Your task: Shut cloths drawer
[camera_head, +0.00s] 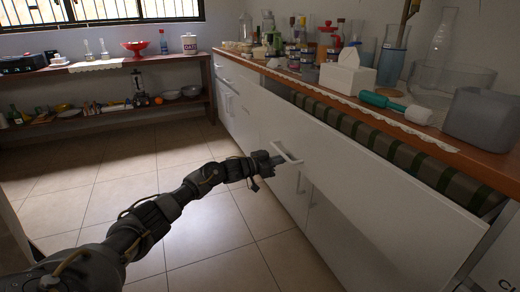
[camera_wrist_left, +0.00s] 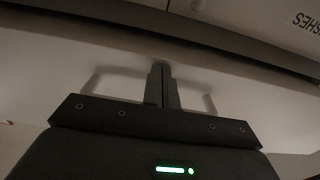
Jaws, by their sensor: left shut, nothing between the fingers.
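The long white drawer (camera_head: 370,190) under the counter stands open. Its front is out from the cabinet, and a dark, green-striped lining or cloth (camera_head: 405,157) shows in the gap behind it. The drawer has a pale bar handle (camera_head: 287,153). My left gripper (camera_head: 276,160) is at this handle, its fingers shut with nothing between them. In the left wrist view the shut fingers (camera_wrist_left: 162,72) point at the white front between the two ends of the handle (camera_wrist_left: 98,76). Whether the tips touch the front I cannot tell. My right gripper is out of view.
The wooden counter (camera_head: 335,93) above carries a tissue box (camera_head: 347,75), a green-handled brush (camera_head: 381,101), a grey container (camera_head: 482,118), glassware and several jars. A low shelf unit (camera_head: 110,112) with dishes stands at the back left. The tiled floor (camera_head: 110,180) is clear.

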